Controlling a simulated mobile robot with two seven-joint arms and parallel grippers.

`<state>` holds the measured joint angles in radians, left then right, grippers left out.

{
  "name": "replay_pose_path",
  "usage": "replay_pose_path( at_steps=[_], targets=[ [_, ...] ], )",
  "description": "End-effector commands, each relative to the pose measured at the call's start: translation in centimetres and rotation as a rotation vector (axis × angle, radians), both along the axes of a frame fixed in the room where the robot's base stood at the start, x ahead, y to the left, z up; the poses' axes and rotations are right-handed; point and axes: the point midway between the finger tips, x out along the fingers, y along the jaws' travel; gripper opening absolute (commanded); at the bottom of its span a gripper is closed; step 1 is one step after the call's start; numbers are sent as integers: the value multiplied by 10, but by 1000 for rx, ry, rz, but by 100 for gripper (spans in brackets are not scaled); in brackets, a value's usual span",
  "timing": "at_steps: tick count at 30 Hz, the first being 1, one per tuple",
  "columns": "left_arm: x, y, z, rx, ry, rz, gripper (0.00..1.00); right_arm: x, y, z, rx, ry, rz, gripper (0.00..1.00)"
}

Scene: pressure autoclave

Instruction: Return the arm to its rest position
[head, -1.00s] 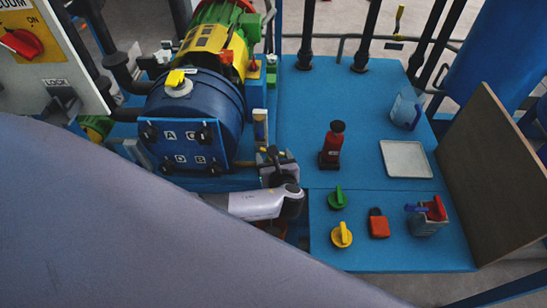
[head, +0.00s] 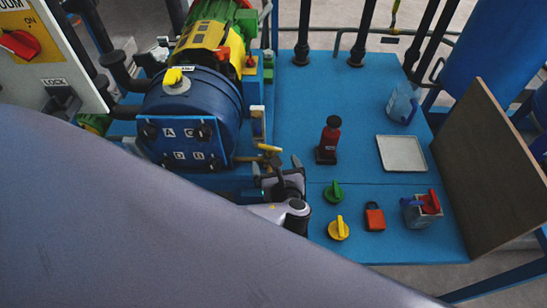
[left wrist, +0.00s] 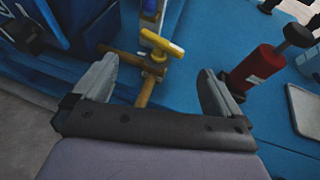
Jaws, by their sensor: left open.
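My left gripper (head: 277,166) is open beside the front right of the blue autoclave drum (head: 192,108). Its two fingers are spread with nothing between the pads. In the left wrist view the open left gripper (left wrist: 158,72) points toward a yellow-handled brass valve (left wrist: 155,50). The handle also shows in the head view (head: 269,148), just beyond the fingertips. I see no finger touching it. My left arm fills the lower left of the head view and hides part of the bench. My right gripper is not in view.
A brown board (head: 490,170) stands at the right.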

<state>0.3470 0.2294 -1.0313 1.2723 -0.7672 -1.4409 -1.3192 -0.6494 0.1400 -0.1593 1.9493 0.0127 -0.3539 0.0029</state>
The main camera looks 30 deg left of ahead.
Motion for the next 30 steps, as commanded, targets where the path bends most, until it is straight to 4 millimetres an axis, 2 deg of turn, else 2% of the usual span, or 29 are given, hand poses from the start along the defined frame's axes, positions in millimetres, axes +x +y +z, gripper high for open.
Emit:
replay_pose_path(
  at_steps=[16,20,23,27,30],
  targets=[
    [-3,-2,1,0,0,0,100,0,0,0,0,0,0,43],
    [-7,-5,-5,-41,5,3,100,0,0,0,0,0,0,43],
    [-20,-14,-21,-175,17,22,100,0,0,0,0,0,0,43],
    [-52,-36,-52,-509,32,103,100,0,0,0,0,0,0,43],
    [-76,-52,-68,-777,25,201,100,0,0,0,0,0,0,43]
  ],
)
